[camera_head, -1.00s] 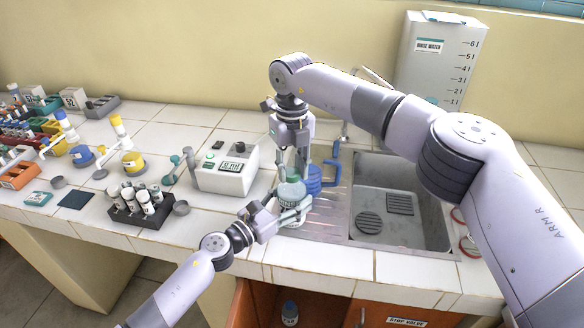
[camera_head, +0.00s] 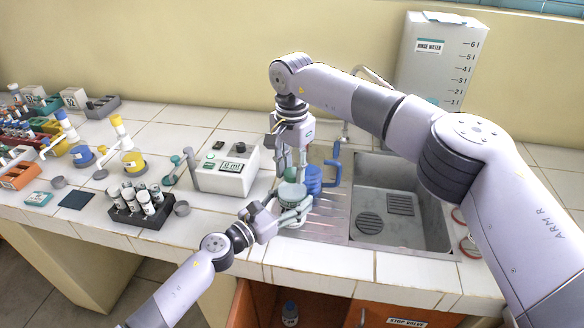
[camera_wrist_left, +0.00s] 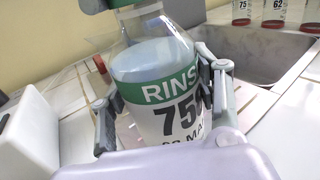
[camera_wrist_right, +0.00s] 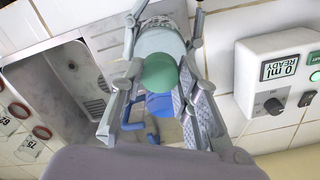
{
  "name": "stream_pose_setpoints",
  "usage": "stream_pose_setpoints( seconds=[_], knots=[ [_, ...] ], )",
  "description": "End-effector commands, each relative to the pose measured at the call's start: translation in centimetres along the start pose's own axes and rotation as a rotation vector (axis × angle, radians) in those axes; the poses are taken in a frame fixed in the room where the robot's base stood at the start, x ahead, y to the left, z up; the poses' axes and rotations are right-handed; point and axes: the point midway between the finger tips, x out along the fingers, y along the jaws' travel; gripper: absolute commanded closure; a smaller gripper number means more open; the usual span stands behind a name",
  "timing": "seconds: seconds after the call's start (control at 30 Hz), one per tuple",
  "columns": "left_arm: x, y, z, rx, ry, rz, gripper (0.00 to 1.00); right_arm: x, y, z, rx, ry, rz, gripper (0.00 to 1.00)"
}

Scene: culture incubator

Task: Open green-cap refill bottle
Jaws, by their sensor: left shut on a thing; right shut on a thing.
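The refill bottle (camera_head: 291,197) stands upright at the left edge of the drain area. In the left wrist view the bottle (camera_wrist_left: 165,95) has a green band reading "RINS" and a clear upper part. My left gripper (camera_head: 284,212) is shut around its body from the side. My right gripper (camera_head: 291,170) points down from above. In the right wrist view its fingers lie on both sides of the round green cap (camera_wrist_right: 160,72), shut on it. Whether the cap is still joined to the bottle is hard to tell.
A blue jug (camera_head: 314,180) stands close behind the bottle. A white box with a display (camera_head: 224,170) is to the left, the steel sink (camera_head: 425,232) to the right. A rack of vials (camera_head: 160,218) is further left. An orange cabinet stands open below.

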Motion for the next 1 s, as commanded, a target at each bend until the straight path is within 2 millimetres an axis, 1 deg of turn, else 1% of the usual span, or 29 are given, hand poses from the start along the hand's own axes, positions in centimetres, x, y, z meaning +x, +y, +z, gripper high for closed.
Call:
stream_pose_setpoints(
  seconds=[0.1, 0.2, 0.33, 1.0],
  knots=[
    [-0.01, -0.03, -0.05, -0.002, 0.001, -0.001, 1.0, -0.02, 0.03, -0.04, -0.22, 0.0, 0.0, 1.0],
    [-0.01, -0.03, -0.06, -0.002, 0.001, 0.0, 1.0, -0.02, 0.04, -0.05, -0.374, 0.0, 0.0, 1.0],
    [-0.01, -0.02, -0.06, -0.002, 0.001, 0.0, 1.0, -0.02, 0.05, -0.06, -0.497, 0.0, 0.001, 1.0],
    [-0.01, -0.03, -0.07, -0.002, 0.001, 0.0, 1.0, -0.1, 0.04, -0.05, -0.501, 0.001, 0.001, 1.0]
  ],
)
